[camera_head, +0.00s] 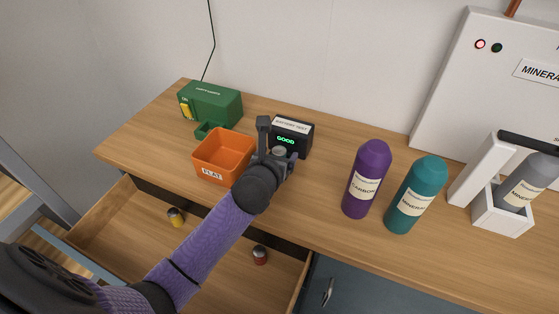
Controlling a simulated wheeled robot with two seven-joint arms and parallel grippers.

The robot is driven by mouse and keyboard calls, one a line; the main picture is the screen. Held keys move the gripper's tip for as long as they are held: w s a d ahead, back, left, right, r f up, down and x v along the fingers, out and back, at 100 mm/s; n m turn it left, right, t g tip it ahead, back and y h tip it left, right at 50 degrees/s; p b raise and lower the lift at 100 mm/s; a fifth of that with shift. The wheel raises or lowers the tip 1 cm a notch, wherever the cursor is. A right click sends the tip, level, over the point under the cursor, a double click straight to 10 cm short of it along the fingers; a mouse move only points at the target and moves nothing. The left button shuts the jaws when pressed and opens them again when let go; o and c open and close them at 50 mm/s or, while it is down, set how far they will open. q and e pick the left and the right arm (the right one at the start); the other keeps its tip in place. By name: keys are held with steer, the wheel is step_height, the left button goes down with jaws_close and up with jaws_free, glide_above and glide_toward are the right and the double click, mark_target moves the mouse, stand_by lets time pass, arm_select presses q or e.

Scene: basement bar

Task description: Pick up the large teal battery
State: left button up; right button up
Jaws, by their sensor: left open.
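I cannot make out a large teal battery; my gripper hides part of the tester, so one may be behind it. My left gripper (275,148) reaches over the counter between the orange bin and the battery tester, and is open. The black battery tester (306,139) shows a green "GOOD" on its display. A small yellow battery-like cylinder (176,217) and a small red one (260,255) are in the open drawer (125,228) below the counter. My right gripper is not in view.
An orange bin labelled "FLAT" (212,174) and a green box (211,103) stand on the counter's left. A purple bottle (369,173) and a teal bottle labelled "MINERAL" (420,183) stand upright on the right. A white machine (460,85) stands behind them.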

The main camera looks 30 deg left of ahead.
arm_select(q)
steer(key=shift+r, duration=0.1)
jaws_close()
stand_by(0.3)
